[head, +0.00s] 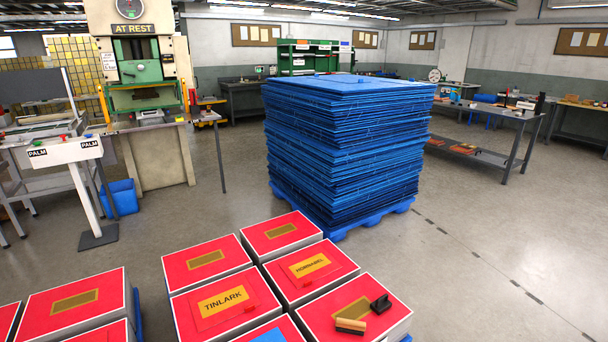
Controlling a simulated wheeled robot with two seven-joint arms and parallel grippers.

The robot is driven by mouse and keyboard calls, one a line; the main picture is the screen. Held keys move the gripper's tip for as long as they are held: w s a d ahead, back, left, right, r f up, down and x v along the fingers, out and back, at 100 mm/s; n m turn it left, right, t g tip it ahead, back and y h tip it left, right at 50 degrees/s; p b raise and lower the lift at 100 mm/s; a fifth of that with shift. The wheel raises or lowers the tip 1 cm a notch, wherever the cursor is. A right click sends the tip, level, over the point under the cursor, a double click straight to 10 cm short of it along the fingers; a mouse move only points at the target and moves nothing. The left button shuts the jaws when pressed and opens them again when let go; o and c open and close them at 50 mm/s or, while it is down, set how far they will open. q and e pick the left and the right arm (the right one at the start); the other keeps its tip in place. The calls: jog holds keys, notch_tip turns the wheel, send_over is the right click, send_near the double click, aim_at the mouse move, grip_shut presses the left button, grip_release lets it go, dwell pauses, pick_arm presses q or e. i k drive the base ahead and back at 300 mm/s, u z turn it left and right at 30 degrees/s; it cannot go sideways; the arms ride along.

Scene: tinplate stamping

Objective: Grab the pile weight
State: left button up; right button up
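No object is plainly marked as the pile weight. A small black object (380,304) with a raised part lies on the front right red-topped stack (325,312). Beside it, nearer me, lies a tan and black block (350,326), apart from the black object. Either could be the weight; I cannot tell which. A tall pile of blue sheets (340,140) stands behind on a blue pallet (375,221), with a small, unclear blue shape on its top. Neither of my grippers is in view.
Several red-topped stacks, one labelled TINLARK (222,301), fill the front. A press (140,60) with an AT REST sign and a post with two PALM buttons (64,150) stand at left. A workbench (490,115) stands at right. The floor (500,240) at right is clear.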

aim_at(383, 303)
jog(key=z, duration=0.55)
jog(key=k, duration=1.3)
jog(key=z, duration=1.15)
jog(key=i, duration=1.65)
jog(key=z, duration=0.45)
jog(key=i, duration=2.2)
jog(key=u, duration=0.55)
jog(key=i, duration=1)
jog(key=u, duration=1.75)
jog(key=i, duration=1)
jog(key=u, duration=0.9)
